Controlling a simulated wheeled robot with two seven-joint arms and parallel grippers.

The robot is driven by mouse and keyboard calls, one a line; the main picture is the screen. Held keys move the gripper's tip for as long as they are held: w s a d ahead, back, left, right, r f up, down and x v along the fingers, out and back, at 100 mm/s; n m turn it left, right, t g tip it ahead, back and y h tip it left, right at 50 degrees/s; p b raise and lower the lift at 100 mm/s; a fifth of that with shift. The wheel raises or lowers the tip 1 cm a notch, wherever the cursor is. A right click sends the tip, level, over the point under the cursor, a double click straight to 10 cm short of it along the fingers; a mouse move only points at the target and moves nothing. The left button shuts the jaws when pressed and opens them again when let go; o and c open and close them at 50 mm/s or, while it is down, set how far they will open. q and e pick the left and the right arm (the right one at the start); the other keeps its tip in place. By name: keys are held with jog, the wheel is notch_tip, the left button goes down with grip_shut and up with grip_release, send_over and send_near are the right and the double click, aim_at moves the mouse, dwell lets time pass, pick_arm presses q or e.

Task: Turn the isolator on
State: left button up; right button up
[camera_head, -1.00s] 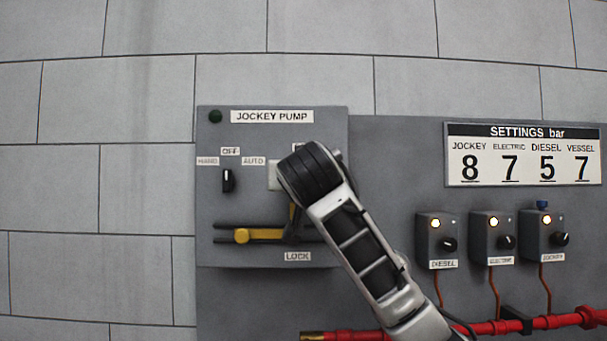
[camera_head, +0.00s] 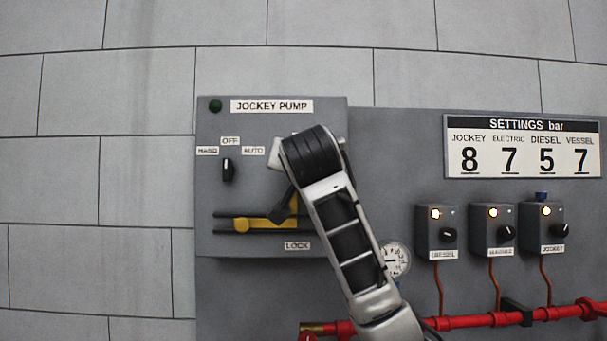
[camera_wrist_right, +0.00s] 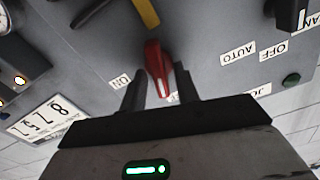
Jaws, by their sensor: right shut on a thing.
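The red isolator handle (camera_wrist_right: 157,68) shows in the right wrist view, on the grey panel beside an ON label (camera_wrist_right: 121,80). My right gripper (camera_wrist_right: 160,82) has its two dark fingers on either side of the handle and is shut on it. In the head view my right wrist covers the handle and most of the gripper. The JOCKEY PUMP panel (camera_head: 222,130) carries a black selector knob (camera_head: 228,170) with HAND, OFF and AUTO labels. A yellow lock bar (camera_head: 255,224) lies in a dark rail above the LOCK label (camera_head: 297,245). My left gripper is not in view.
Three small control boxes (camera_head: 435,230) with lit lamps stand right of my arm, under the SETTINGS board (camera_head: 522,147). A round gauge (camera_head: 397,259) is close beside my forearm. A red pipe (camera_head: 470,322) runs below. The wall left of the panel is clear.

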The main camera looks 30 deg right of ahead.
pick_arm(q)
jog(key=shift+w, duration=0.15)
pick_arm(e)
jog(key=shift+s+d+f+m, duration=0.1)
jog(key=shift+f+m, duration=0.05)
jog(key=shift+m, duration=2.3)
jog(key=shift+w+d+f+m, duration=0.1)
jog(key=shift+m, duration=2.4)
jog(key=shift+s+f+m, duration=0.1)
jog(key=shift+f+m, duration=0.05)
jog(key=shift+m, duration=2.3)
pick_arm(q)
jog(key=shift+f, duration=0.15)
pick_arm(e)
jog(key=o, duration=0.6)
jog(key=shift+s, duration=0.1)
pick_arm(q)
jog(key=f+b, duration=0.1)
jog(key=b, duration=0.3)
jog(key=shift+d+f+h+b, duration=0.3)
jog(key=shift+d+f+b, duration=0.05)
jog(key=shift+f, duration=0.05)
pick_arm(e)
jog(key=v, duration=1.5)
jog(key=shift+s+a, duration=0.15)
jog(key=shift+s, duration=0.25)
